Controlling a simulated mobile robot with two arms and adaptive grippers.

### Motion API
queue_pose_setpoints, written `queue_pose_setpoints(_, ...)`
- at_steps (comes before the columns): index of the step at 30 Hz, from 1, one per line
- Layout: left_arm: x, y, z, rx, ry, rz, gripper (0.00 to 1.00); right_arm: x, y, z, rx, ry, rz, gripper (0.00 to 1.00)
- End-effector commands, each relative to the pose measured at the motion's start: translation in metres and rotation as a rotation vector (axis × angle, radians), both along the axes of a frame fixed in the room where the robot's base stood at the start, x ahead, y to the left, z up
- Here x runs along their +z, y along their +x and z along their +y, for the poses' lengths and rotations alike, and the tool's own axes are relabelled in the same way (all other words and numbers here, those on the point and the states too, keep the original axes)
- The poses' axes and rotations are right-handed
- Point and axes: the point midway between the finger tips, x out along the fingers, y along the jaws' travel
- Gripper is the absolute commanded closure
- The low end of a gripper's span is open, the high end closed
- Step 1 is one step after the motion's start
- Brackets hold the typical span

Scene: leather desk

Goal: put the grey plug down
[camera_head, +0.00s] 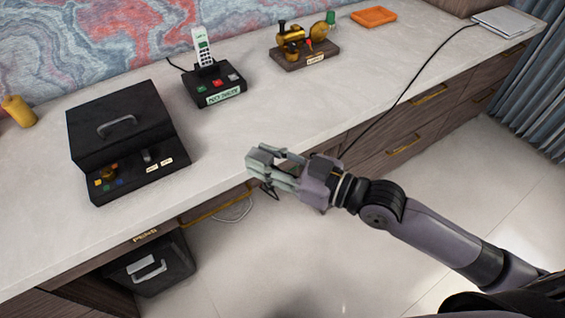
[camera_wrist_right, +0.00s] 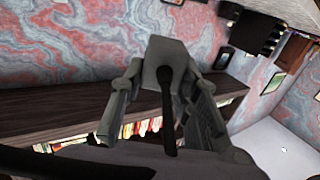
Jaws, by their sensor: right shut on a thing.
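My right gripper (camera_head: 272,168) is shut on the grey plug (camera_head: 259,158) and holds it near the front edge of the desk (camera_head: 225,150). I cannot tell whether the plug touches the desk. In the right wrist view the grey plug (camera_wrist_right: 167,52) is a block between the two fingers of my gripper (camera_wrist_right: 160,82). A thick black cord (camera_wrist_right: 168,115) runs from it toward the camera. My left gripper is not in view.
A black box with a handle (camera_head: 125,125) stands at the left. A phone dock (camera_head: 213,85), a brass model on a wooden base (camera_head: 305,52) and an orange tray (camera_head: 374,16) stand further back. A black cable (camera_head: 408,90) crosses the desk at right. The desktop's middle is clear.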

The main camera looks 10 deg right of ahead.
Motion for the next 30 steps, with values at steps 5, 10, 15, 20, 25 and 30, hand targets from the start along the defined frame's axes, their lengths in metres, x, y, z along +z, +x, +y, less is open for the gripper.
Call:
queue_pose_setpoints(5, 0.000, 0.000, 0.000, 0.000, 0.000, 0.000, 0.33, 0.005, 0.006, 0.013, 0.081, -0.003, -0.009, 1.00)
queue_pose_setpoints(10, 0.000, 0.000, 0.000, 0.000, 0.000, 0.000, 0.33, 0.009, 0.010, 0.023, 0.137, 0.001, -0.008, 1.00)
queue_pose_setpoints(15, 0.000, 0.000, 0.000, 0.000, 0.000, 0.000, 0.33, 0.011, 0.011, 0.032, 0.188, 0.005, -0.011, 1.00)
queue_pose_setpoints(20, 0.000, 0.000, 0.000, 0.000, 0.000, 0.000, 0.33, 0.012, 0.013, 0.035, 0.211, 0.004, -0.008, 1.00)
queue_pose_setpoints(25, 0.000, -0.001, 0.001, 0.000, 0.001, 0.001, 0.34, 0.011, 0.016, 0.035, 0.220, 0.000, -0.003, 1.00)
queue_pose_setpoints(30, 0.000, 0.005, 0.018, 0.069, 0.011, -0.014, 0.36, 0.010, 0.016, 0.035, 0.222, 0.000, -0.001, 1.00)
